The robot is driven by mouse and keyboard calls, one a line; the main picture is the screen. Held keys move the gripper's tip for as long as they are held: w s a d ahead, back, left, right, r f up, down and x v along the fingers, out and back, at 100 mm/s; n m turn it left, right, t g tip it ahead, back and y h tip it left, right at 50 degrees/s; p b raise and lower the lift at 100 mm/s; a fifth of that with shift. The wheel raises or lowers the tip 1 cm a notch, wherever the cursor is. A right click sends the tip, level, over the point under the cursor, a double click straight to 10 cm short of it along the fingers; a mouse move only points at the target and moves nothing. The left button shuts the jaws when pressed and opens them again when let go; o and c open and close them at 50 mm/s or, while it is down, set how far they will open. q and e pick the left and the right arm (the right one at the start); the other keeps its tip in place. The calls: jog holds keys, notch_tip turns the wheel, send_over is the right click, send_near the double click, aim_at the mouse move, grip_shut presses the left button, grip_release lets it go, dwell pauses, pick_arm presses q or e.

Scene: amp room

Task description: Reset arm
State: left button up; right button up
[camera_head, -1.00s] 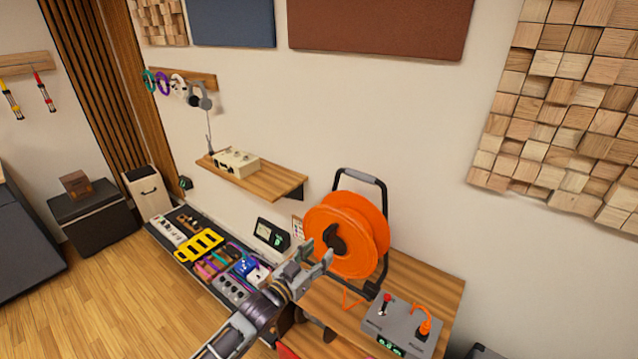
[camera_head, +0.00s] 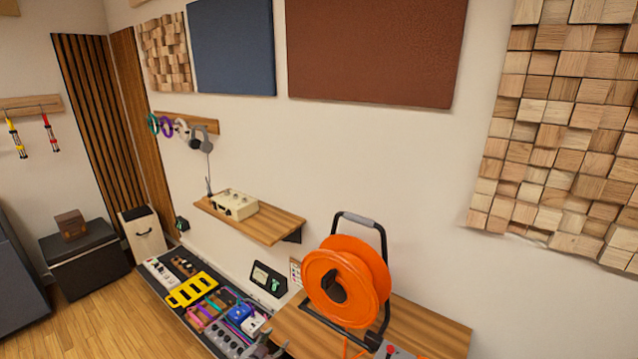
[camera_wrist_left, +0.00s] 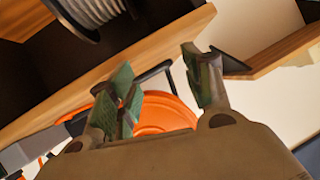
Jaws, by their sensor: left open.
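My left gripper (camera_wrist_left: 165,85) is open in the left wrist view, with nothing between its fingers. In the head view only the tips of my left gripper (camera_head: 265,346) show at the bottom edge, beside the small table. The orange cable reel (camera_head: 345,280) stands on the wooden table (camera_head: 425,328) in its black frame. The reel also shows behind the fingers in the left wrist view (camera_wrist_left: 165,112), apart from them as far as I can tell. My right gripper is not in view.
A wall shelf (camera_head: 245,220) holds a cream pedal box (camera_head: 234,204). A pedalboard (camera_head: 160,291) with several coloured pedals lies at the lower left. A grey box with a red-topped switch (camera_head: 392,352) is cut off at the bottom. Wooden floor (camera_head: 95,325) is clear at left.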

pick_arm(q)
jog(key=s+a+f+g+y, duration=0.1)
jog(key=s+a+f, duration=0.15)
jog(key=f, duration=0.25)
jog(key=s+a+f+n+g+y, duration=0.1)
jog(key=a+f, duration=0.3)
jog(key=f, duration=0.1)
jog(key=s+a+f+y, duration=0.1)
jog(key=s+a+f, duration=0.15)
jog(key=f, duration=0.25)
jog(key=s+a+f+n+g+y+b, duration=0.15)
jog(key=s+a+f+g, duration=0.4)
jog(key=s+f, duration=0.95)
jog(key=s+d+f+g, duration=0.1)
jog(key=s+f, duration=0.3)
jog(key=s, duration=0.7)
jog(key=s+d+f+n+g+b, duration=0.1)
jog(key=s+f, duration=0.4)
jog(key=s, duration=0.7)
jog(key=s+d+f+n+g+b, duration=0.1)
jog(key=s+f, duration=0.4)
jog(key=s, duration=0.7)
jog(key=shift+g, duration=0.35)
jog(key=shift+n, duration=0.25)
